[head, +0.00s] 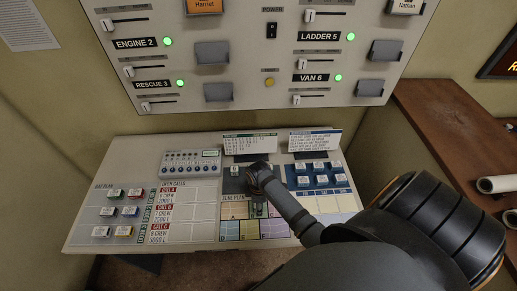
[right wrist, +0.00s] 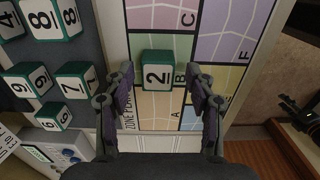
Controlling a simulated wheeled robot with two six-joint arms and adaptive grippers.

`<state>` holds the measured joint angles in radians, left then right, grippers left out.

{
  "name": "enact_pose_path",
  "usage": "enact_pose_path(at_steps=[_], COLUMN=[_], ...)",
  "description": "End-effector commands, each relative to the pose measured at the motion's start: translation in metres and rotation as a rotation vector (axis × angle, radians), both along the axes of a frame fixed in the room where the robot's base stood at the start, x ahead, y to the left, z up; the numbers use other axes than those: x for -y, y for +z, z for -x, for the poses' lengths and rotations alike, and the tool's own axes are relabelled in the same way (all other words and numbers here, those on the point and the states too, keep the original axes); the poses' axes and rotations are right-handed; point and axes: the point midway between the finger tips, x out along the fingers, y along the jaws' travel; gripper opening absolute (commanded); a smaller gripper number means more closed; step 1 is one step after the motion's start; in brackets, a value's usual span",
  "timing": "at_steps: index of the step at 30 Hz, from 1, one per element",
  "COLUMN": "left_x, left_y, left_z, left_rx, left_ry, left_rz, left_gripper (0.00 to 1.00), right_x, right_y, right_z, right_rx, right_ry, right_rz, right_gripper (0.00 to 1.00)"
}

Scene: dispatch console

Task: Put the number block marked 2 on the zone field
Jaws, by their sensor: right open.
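The number block marked 2 (right wrist: 157,75) is a green cube with a white top. In the right wrist view it appears to stand on the green B field of the zone plan (right wrist: 159,17), near the border with field A. My right gripper (right wrist: 160,88) is open, its fingers on either side of the block with a gap at each side. In the head view my right arm reaches over the zone plan (head: 232,230) and hides much of its upper part; the fingers do not show clearly there. My left gripper is not in view.
Several other green number blocks (right wrist: 74,82) stand on a dark pad left of the plan in the right wrist view. In the head view, blue-based blocks (head: 320,168) stand right of my arm and coloured blocks (head: 101,231) at the far left. An upright switch panel (head: 233,60) rises behind the desk.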

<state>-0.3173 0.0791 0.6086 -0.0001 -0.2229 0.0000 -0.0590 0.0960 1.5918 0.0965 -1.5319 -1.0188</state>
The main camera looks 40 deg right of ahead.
Motion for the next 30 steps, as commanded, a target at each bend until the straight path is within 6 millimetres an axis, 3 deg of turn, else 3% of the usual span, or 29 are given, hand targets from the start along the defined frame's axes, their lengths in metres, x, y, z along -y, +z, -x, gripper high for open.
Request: enact_pose_path(at_steps=[5,9,18,22,30], left_x=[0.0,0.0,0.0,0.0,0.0], left_y=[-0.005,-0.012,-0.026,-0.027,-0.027], left_z=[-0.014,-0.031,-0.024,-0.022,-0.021], left_rx=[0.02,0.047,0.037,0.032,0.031], left_ry=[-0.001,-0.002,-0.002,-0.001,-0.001], left_rz=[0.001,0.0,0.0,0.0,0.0], left_gripper=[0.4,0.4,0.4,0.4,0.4], right_x=[0.0,0.0,0.001,0.0,0.0], right_y=[0.014,0.046,0.108,0.119,0.121], right_z=[-0.001,-0.001,-0.001,0.0,0.0], right_rx=[0.002,0.005,0.004,0.001,0.0], right_ry=[0.0,0.0,0.001,0.0,0.0], right_rz=[0.0,0.001,0.001,0.001,0.0], right_gripper=[0.56,0.56,0.56,0.56,0.56])
